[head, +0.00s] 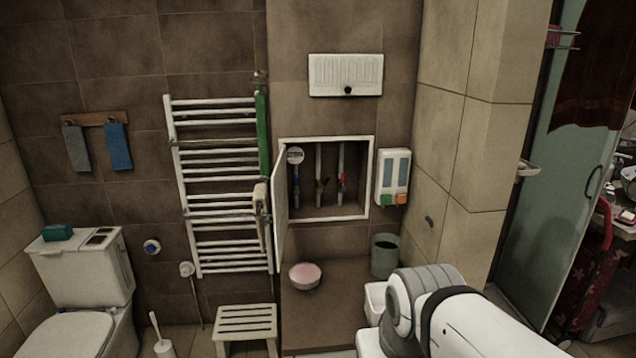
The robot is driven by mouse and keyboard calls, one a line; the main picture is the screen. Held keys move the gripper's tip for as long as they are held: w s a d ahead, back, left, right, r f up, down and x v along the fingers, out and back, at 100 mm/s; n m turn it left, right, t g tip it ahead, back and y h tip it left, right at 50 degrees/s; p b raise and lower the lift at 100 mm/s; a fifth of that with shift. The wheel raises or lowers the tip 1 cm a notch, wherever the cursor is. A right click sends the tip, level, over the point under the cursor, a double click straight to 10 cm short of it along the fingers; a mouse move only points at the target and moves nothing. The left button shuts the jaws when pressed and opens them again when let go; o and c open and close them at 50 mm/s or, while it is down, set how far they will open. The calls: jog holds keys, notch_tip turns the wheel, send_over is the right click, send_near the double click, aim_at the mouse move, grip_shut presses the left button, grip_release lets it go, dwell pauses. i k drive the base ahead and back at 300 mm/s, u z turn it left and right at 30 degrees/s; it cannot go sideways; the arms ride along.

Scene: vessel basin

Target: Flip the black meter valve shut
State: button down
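An open white-framed wall cabinet (371,180) holds several vertical pipes. A round white meter (295,155) sits at its upper left. Below the meter a dark fitting (296,190) shows on the left pipe, likely the black meter valve; it is too small to tell which way its handle points. The middle pipe has a small blue part (318,187) and the right pipe a red one (341,182). The cabinet door (280,215) is swung open on the left. My arm shows at the lower right, well short of the cabinet, and my gripper is out of view.
A white towel radiator (215,185) stands left of the cabinet, a dispenser (393,177) right. A pink-topped bowl (304,276) and grey-green bin (384,255) stand on the ledge (340,310) below. A slatted stool (246,325) and toilet (85,285) are left.

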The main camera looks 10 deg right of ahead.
aim_at(319, 189)
jog(key=u, duration=0.05)
jog(key=i, duration=1)
jog(key=z, duration=0.05)
